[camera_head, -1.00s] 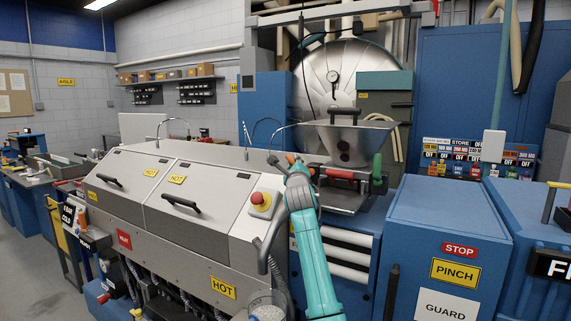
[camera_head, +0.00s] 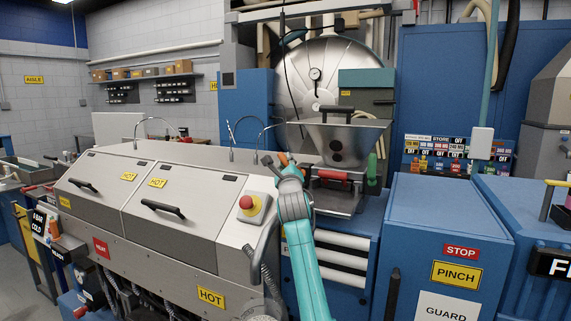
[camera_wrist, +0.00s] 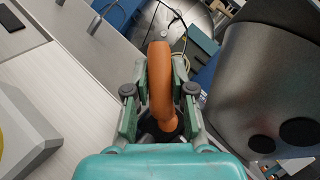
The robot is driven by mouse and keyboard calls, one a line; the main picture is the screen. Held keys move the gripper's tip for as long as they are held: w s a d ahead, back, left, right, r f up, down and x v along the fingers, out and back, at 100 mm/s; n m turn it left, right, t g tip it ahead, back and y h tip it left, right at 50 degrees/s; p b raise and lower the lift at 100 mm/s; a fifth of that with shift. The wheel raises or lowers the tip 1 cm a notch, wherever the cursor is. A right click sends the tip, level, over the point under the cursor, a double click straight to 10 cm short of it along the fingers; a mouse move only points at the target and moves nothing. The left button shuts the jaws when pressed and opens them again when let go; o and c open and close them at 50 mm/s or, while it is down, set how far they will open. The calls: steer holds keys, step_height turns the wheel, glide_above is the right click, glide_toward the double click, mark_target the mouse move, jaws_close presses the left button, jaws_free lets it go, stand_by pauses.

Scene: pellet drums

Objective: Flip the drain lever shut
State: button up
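An orange rounded handle (camera_wrist: 160,75), which may be the drain lever's grip, stands between the two fingers of my gripper (camera_wrist: 160,95) in the wrist view. The fingers are apart, with narrow gaps seeming to show on both sides of the handle; contact is hard to judge. Its lower end runs into the dark space between the fingers. In the head view my gripper (camera_head: 281,160) is left of the metal hopper (camera_head: 340,138), above the grey machine's right end. A red bar handle (camera_head: 332,175) lies below the hopper, with a green grip (camera_head: 372,167) to its right.
The hopper's grey wall (camera_wrist: 245,90) is close on my gripper's right in the wrist view. The grey machine (camera_head: 190,235) with black handles and a red stop button (camera_head: 247,203) is to the left. A blue cabinet (camera_head: 445,215) stands at the right.

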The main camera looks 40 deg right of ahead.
steer(key=o, duration=0.4)
steer(key=s+a, duration=0.2)
steer(key=s, duration=0.1)
steer(key=s+a, duration=0.3)
steer(key=s, duration=0.1)
steer(key=s+a, duration=0.3)
steer(key=shift+s+f, duration=0.15)
steer(key=shift+s, duration=0.05)
